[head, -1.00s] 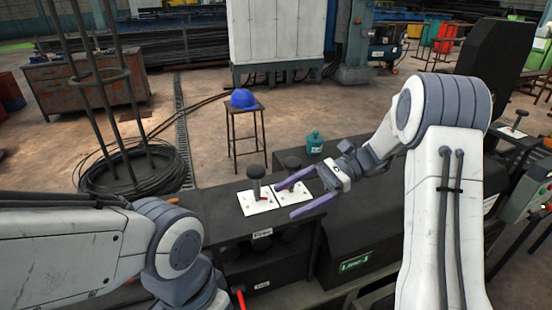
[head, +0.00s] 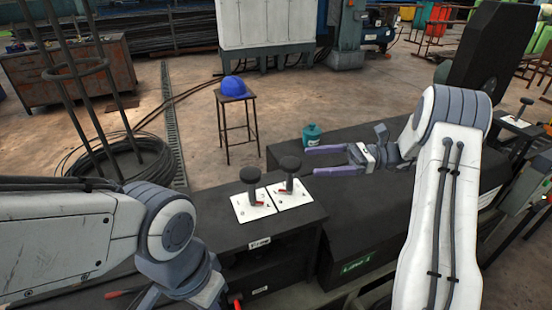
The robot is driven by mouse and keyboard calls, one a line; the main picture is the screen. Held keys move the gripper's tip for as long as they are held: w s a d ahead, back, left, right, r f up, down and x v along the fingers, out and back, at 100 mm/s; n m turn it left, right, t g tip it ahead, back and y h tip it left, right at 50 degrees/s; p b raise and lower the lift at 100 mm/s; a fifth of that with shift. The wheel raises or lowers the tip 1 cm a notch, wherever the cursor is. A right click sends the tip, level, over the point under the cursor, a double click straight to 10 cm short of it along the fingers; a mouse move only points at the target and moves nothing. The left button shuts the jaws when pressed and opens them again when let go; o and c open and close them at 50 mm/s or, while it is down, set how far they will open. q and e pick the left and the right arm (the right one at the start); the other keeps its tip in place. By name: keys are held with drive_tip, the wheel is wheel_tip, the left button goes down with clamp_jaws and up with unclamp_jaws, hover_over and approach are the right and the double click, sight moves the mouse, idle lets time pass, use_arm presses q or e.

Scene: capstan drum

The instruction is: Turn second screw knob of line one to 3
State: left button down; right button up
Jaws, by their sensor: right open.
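Two dark screw knobs on posts stand on white dial plates on the black machine top in the head view. The left knob (head: 250,175) is over the left plate (head: 253,208); the right knob (head: 290,163) is over the right plate (head: 297,197). A small red pointer shows at the foot of each post; the dial numbers are too small to read. My right gripper (head: 311,161) is open and empty, just right of the right knob and apart from it, fingers pointing left. My left arm is at lower left; its gripper is not visible.
A green "Line 1" label (head: 357,264) is on the machine front. A teal canister (head: 311,135) stands behind the knobs. A stool (head: 237,120) with a blue helmet (head: 233,86) is on the floor behind. Another knob (head: 525,103) stands far right.

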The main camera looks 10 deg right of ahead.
sight(290, 178)
drive_tip(key=a+p, duration=0.1)
drive_tip(key=a, duration=0.9)
drive_tip(key=shift+w+a+p, duration=0.3)
drive_tip(key=shift+w, duration=0.15)
drive_tip(key=c, duration=1.4)
drive_tip(key=shift+o, duration=0.2)
drive_tip(key=shift+r, duration=0.1)
